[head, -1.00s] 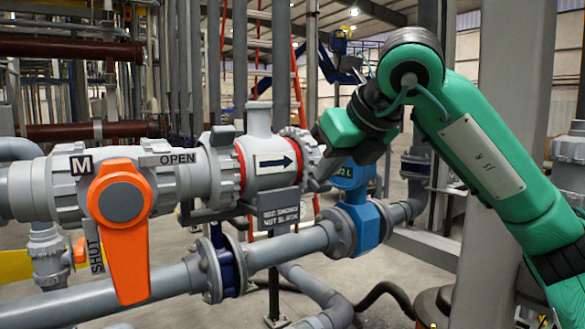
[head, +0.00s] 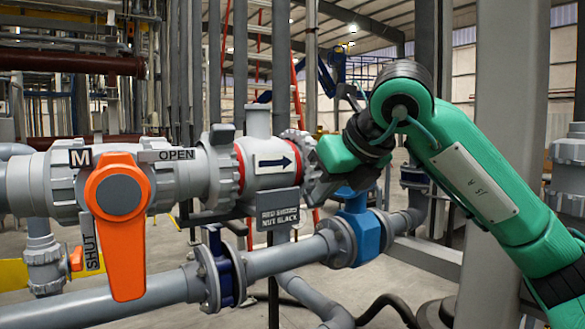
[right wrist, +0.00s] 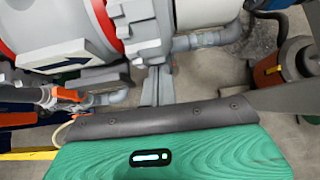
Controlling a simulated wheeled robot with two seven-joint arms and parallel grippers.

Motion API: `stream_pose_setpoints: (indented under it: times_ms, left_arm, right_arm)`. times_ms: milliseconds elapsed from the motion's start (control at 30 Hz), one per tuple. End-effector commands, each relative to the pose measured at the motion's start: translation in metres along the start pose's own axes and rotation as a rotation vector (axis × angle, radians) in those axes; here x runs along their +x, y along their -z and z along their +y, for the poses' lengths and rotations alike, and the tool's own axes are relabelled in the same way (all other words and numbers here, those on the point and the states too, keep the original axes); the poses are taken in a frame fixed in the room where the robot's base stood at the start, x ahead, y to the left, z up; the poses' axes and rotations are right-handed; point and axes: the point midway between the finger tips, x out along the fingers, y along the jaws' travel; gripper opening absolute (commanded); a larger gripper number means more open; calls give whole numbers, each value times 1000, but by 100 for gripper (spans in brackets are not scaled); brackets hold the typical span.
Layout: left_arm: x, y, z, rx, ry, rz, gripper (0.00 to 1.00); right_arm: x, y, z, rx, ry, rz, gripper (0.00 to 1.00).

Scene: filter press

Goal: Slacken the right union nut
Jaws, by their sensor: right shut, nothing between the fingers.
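The right union nut (head: 297,160) is a grey toothed ring at the right end of the white body (head: 270,164) with the black arrow. It also shows in the right wrist view (right wrist: 143,30), with a red band (right wrist: 104,18) beside it. My right gripper (head: 314,190) is shut and empty, at the lower right side of the nut. In the right wrist view its narrow fingers (right wrist: 150,86) lie just below the nut's teeth; whether they touch it I cannot tell. My left gripper is not in view.
A small sign (head: 279,209) about red showing and nut slack hangs below the body. The orange valve handle (head: 124,235) points down at the left. A lower grey pipe (head: 280,254) and a blue meter (head: 357,230) stand below my right gripper.

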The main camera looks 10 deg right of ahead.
Motion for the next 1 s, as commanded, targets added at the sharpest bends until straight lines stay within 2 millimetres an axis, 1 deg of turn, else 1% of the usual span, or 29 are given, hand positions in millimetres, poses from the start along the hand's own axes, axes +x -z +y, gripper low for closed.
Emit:
stream_pose_setpoints:
  times_ms: [33,133,467,567,667,1000]
  left_arm:
    - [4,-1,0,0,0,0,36]
    - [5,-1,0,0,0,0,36]
    - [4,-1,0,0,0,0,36]
    - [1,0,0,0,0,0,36]
    - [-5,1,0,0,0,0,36]
    - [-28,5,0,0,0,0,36]
  right_arm:
    - [10,5,-1,0,2,13,0]
    - [15,6,-1,0,2,15,0]
    - [16,6,-1,-2,2,21,0]
    - [10,4,-1,-2,2,21,0]
    - [-4,1,-1,-2,1,20,0]
    - [-59,-11,-1,0,2,10,0]
